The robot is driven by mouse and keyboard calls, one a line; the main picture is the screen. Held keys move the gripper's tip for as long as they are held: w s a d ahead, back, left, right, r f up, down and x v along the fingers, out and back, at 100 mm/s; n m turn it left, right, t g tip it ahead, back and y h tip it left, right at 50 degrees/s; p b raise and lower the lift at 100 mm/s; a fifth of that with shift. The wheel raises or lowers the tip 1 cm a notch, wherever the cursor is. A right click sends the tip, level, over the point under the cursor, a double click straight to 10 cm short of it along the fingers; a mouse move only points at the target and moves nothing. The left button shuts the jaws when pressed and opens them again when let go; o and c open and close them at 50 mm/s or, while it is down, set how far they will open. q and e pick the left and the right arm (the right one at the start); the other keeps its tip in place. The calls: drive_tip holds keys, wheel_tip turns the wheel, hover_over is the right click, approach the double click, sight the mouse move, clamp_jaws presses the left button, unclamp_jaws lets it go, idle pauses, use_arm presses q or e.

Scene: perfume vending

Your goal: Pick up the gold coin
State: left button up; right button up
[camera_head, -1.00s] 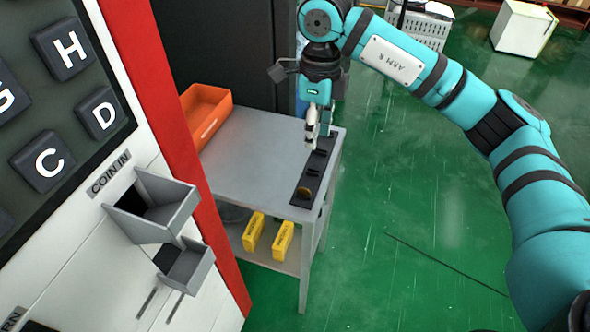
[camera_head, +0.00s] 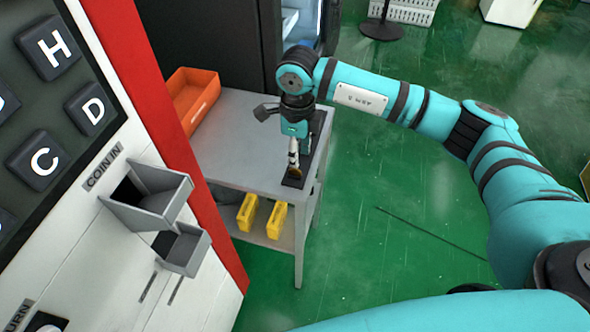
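The gold coin (camera_head: 294,171) shows as a small gold-brown patch in the black slotted holder (camera_head: 291,182) on the right side of the grey table. My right gripper (camera_head: 293,165) points down from above, with its fingertips right at the coin. The fingers hide much of the coin and part of the holder. The fingers look close together, but I cannot tell whether they are open around the coin or shut on it. My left gripper is not in view.
The grey table (camera_head: 240,150) carries an orange bin (camera_head: 195,97) at back left, with yellow bins (camera_head: 276,220) on its lower shelf. The vending machine's grey coin-in chute (camera_head: 160,205) juts out at left. Green floor lies open to the right.

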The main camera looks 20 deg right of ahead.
sight(295, 173)
drive_tip(key=f, duration=0.2)
drive_tip(key=f+p, duration=0.1)
drive_tip(key=shift+s+a+f, duration=0.1)
drive_tip(key=shift+s+f, duration=0.25)
drive_tip(key=shift+f, duration=0.5)
clamp_jaws()
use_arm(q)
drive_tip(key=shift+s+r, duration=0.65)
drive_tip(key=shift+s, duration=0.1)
